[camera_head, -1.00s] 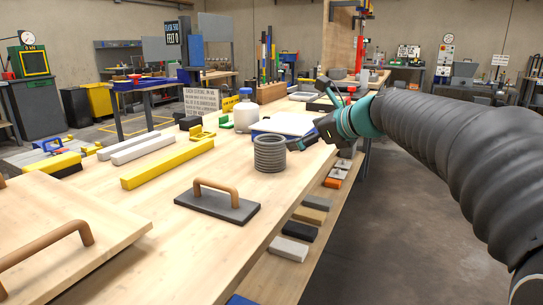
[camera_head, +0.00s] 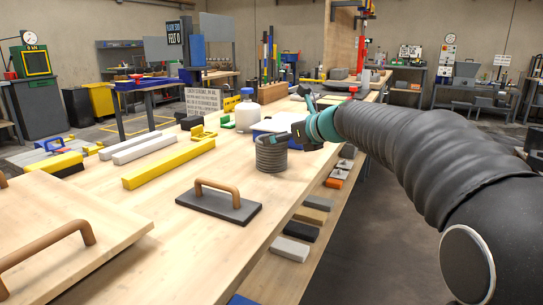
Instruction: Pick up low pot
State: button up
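The low pot (camera_head: 271,158) is a grey ribbed cylinder standing upright on the wooden workbench (camera_head: 165,222), near its right edge.
A float with a brown handle (camera_head: 218,204) lies in front of the pot. A yellow bar (camera_head: 168,163) lies to the left. Small blocks (camera_head: 290,249) line a lower shelf.

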jog(key=x, duration=0.5)
jog(key=shift+f, duration=0.35)
jog(key=c, duration=1.5)
